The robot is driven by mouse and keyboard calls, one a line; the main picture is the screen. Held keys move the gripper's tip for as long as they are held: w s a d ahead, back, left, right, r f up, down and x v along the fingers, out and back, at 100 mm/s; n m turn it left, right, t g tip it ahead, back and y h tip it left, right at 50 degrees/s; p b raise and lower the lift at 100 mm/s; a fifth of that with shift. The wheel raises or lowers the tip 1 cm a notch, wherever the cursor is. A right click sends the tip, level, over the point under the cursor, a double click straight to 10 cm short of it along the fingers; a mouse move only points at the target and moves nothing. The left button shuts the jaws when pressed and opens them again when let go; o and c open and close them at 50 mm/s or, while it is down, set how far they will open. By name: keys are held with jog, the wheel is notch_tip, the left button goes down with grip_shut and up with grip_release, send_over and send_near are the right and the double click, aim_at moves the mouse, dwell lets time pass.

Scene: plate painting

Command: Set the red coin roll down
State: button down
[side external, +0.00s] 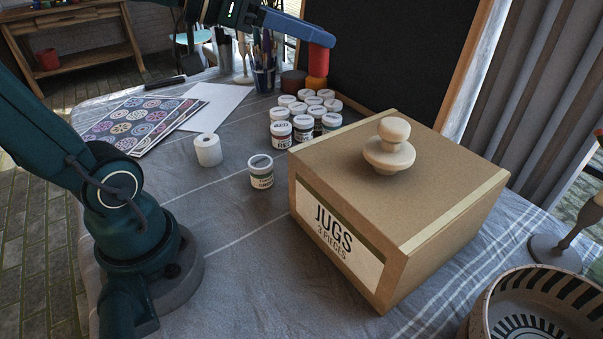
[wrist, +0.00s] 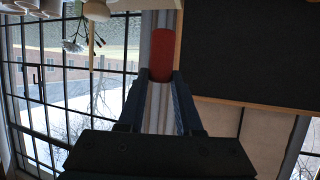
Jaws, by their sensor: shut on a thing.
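The red coin roll (side external: 318,60) is upright at the end of my gripper (side external: 322,37), near the blackboard at the back. My gripper's blue fingers are shut on its upper part. An orange cylinder (side external: 316,83) shows directly below the roll; I cannot tell whether the two touch or the roll only hangs in front of or above it. In the wrist view, the red roll (wrist: 161,55) sits between the two fingertips (wrist: 161,76), and its far end sticks out past them.
A dark reddish-brown cylinder (side external: 293,81) stands left of the orange one. A brush cup (side external: 264,78) is beside it. Several paint jars (side external: 303,115) stand in front. A cardboard box (side external: 440,175) with a wooden knob fills the right.

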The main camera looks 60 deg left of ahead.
jog(key=s+d+r+m+g+h, duration=0.1)
jog(key=s+d+m+g+h, duration=0.45)
jog(key=d, duration=0.65)
jog(key=s+d+r+m+g+h, duration=0.1)
jog(key=s+d+m+g+h, duration=0.45)
jog(key=d, duration=0.55)
jog(key=shift+m+t+y, duration=0.4)
jog(key=shift+t+y, duration=0.2)
jog(key=shift+y, duration=0.3)
jog(key=shift+d+f, duration=0.15)
jog(key=shift+f, duration=12.9)
jog(key=shift+f, duration=0.6)
jog(key=c, duration=0.5)
grip_release()
